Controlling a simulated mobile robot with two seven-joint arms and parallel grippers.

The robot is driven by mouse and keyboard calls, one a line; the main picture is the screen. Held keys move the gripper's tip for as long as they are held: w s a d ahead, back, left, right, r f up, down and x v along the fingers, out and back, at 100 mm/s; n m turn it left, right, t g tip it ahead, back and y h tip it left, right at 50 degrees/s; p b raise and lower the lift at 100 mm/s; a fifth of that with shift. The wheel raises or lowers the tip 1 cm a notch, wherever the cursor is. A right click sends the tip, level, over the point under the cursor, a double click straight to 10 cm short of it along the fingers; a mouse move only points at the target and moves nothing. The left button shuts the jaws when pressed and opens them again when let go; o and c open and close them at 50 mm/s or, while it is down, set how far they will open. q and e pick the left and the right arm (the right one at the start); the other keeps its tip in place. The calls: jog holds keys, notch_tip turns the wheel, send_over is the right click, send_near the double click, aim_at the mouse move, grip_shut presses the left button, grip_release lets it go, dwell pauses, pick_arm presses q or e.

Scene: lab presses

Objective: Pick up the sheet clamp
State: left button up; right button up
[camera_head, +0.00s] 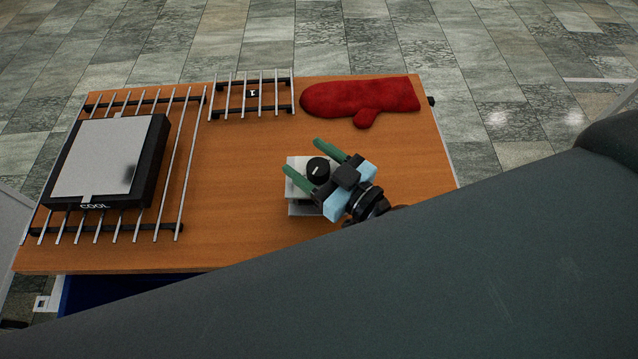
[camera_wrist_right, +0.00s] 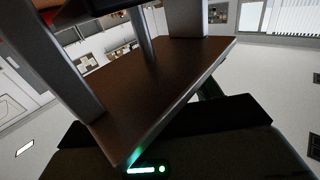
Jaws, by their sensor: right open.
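A pale grey block (camera_head: 298,207) with a round black knob (camera_head: 318,168) stands on the wooden table, right of centre; it seems to be the sheet clamp. My right gripper (camera_head: 302,156), with green fingers and a light blue body, is over it in the head view. Its fingers are apart, one on each side of the knob in the picture. I cannot tell the height between them or any contact. The gripper hides part of the block. The right wrist view does not clearly show the clamp. My left gripper is not in view.
A wooden table (camera_head: 240,170) carries a large wire rack (camera_head: 188,150) with a black-framed plate marked COOL (camera_head: 100,160). A smaller rack marked 1 (camera_head: 262,95) and a red oven mitt (camera_head: 360,98) lie along the back. The table's middle is clear.

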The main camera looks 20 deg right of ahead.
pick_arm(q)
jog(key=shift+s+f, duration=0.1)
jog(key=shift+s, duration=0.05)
pick_arm(e)
grip_shut()
jog(key=shift+w, duration=0.1)
jog(key=shift+r, duration=0.1)
dwell(0.4)
